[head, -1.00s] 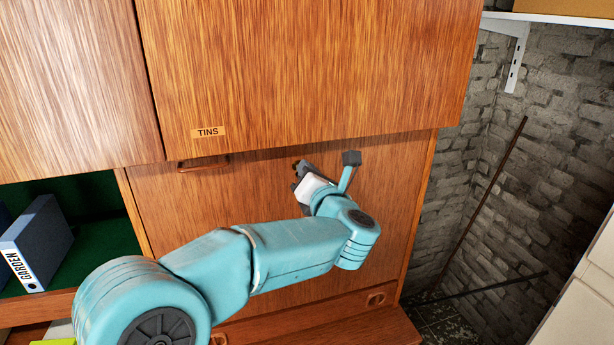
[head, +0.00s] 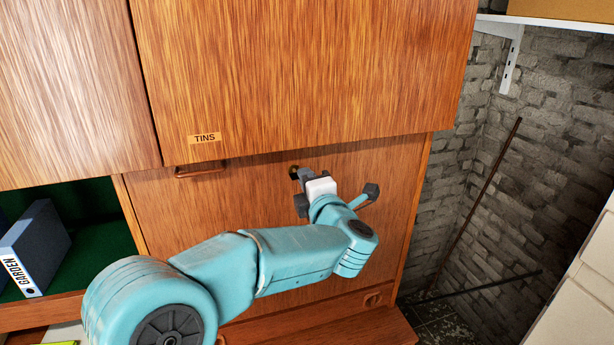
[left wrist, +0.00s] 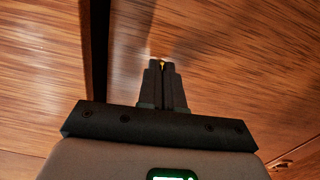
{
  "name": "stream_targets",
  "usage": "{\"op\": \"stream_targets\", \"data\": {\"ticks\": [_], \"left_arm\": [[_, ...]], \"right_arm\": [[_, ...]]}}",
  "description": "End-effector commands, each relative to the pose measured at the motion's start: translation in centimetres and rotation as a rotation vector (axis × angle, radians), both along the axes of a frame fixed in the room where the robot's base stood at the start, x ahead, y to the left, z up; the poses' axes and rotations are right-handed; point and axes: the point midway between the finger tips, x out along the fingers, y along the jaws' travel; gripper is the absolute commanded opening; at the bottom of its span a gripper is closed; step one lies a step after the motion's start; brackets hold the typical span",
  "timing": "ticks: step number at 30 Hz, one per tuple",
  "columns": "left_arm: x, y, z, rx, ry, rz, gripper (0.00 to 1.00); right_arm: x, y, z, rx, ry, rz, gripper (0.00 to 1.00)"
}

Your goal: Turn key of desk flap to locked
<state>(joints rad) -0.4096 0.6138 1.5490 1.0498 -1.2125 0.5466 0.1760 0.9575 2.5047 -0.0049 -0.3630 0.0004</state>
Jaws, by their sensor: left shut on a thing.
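The desk flap (head: 240,215) is the upright wooden panel below the cupboard door labelled TINS, and it looks closed. My left gripper (head: 296,180) is at the flap's upper part, beside a dark spot around the lock. In the left wrist view, the left gripper (left wrist: 162,66) has its two dark fingers close together. A small brass-coloured bit of the key (left wrist: 162,64) shows between the fingertips, against the wood. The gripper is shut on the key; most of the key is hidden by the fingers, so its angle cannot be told. My right gripper is not in view.
The TINS door (head: 300,75) overhangs the flap just above the gripper, with a bar handle (head: 201,169) at its lower edge. A blue GARDEN binder (head: 35,248) stands on the left shelf. A drawer (head: 330,312) lies below the flap. A brick wall (head: 545,150) is at right.

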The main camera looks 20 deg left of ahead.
Motion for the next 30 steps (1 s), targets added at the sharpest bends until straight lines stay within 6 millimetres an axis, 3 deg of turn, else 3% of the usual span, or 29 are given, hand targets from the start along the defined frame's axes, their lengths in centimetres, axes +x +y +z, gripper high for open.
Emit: {"op": "stream_targets", "data": {"ticks": [24, 25, 27, 30], "left_arm": [[-0.01, 0.09, -0.18, 0.091, 0.062, 0.003, 0.0], [-0.01, 0.11, -0.18, 0.09, 0.061, 0.003, 0.15], [-0.01, 0.09, -0.17, 0.09, 0.061, 0.003, 0.31], [-0.01, 0.06, -0.17, 0.09, 0.061, 0.002, 0.31]], "right_arm": [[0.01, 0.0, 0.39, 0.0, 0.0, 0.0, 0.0], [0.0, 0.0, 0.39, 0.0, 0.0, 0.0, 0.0], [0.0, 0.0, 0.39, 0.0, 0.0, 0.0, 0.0], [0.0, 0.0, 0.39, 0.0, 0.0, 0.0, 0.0]]}}
